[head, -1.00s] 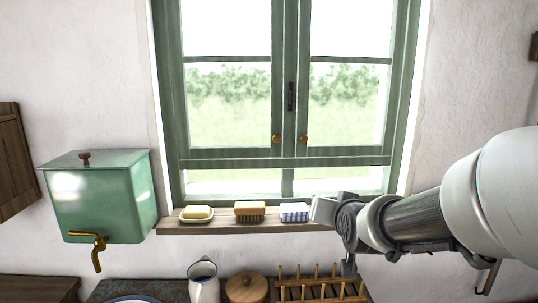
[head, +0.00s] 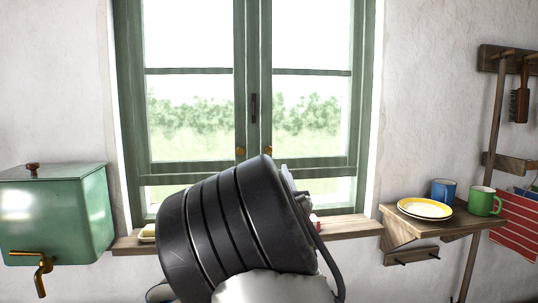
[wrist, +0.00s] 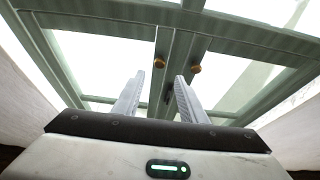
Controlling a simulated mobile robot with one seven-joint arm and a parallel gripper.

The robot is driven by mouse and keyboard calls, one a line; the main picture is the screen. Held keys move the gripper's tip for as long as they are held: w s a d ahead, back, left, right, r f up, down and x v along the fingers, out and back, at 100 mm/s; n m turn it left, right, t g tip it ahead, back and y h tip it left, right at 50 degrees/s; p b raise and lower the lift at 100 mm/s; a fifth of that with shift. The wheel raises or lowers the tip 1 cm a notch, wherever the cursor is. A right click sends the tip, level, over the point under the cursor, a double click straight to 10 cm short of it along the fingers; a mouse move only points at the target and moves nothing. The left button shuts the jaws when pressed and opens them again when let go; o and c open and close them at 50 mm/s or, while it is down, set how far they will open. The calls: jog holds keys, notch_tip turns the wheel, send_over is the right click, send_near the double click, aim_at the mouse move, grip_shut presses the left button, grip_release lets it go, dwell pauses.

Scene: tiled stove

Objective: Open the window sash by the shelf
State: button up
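The green window has two closed sashes. The right sash (head: 311,110), on the shelf's side, has a small brass knob (head: 266,150) low on its inner edge. The left sash (head: 190,110) has a matching knob (head: 240,152). The wrist view looks up at the window and shows both knobs, one (wrist: 195,69) right of the other (wrist: 159,62). My gripper (wrist: 159,76) is open and empty, its fingers pointing toward the knobs and apart from them. In the head view my arm hides the gripper and part of the sill.
A wooden shelf (head: 440,226) at right holds yellow-rimmed plates (head: 425,208), a green mug (head: 484,201) and a blue mug (head: 445,189). A green water tank (head: 55,215) hangs at left. The sill (head: 352,228) runs below the window, mostly behind my arm.

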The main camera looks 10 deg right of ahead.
jog(key=x, duration=1)
jog(key=shift+p, duration=0.35)
grip_shut()
